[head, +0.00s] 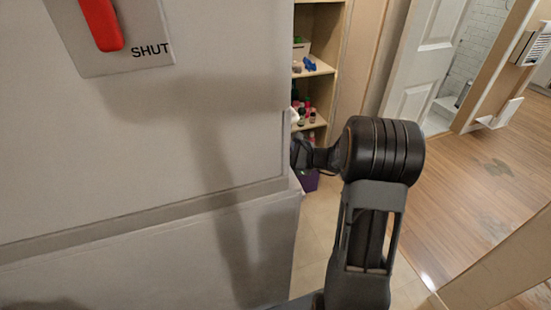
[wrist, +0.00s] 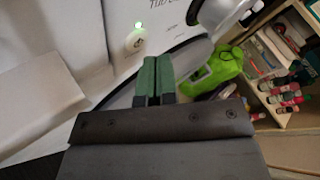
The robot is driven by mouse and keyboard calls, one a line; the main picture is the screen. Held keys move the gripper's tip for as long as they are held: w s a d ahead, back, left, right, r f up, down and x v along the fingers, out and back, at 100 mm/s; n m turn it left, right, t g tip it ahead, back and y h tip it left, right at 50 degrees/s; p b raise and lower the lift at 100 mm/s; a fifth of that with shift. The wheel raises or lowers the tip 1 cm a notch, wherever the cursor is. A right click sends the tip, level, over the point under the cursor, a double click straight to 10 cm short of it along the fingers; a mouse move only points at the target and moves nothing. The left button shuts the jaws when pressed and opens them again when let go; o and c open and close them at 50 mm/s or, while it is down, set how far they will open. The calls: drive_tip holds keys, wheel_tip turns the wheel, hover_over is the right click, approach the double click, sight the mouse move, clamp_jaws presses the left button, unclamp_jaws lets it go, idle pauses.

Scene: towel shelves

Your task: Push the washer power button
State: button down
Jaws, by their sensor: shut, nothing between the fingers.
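In the wrist view a white appliance front, which looks like the washer (wrist: 178,22), fills the upper middle. A small round button (wrist: 134,42) sits on it with a lit green light (wrist: 138,25) just above. My gripper (wrist: 156,62) is shut and empty, its dark green fingers side by side. Its tips show below and slightly right of the button in the picture. I see no contact with the button; the gap in depth cannot be told. In the head view the gripper is hidden behind a pale panel, and the washer's button does not show.
In the head view the large pale panel (head: 150,150) with a red handle (head: 101,24) marked SHUT stands close at left. Shelves (head: 325,70) with bottles stand behind. In the wrist view a bright green item (wrist: 222,68) lies right of the fingers. Wooden floor (head: 470,190) is open at right.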

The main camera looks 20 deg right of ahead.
drive_tip(key=shift+a+r, duration=0.1)
drive_tip(key=shift+a, duration=0.45)
idle(0.4)
drive_tip(key=shift+s+d, duration=0.1)
idle(0.4)
drive_tip(key=shift+d, duration=2.2)
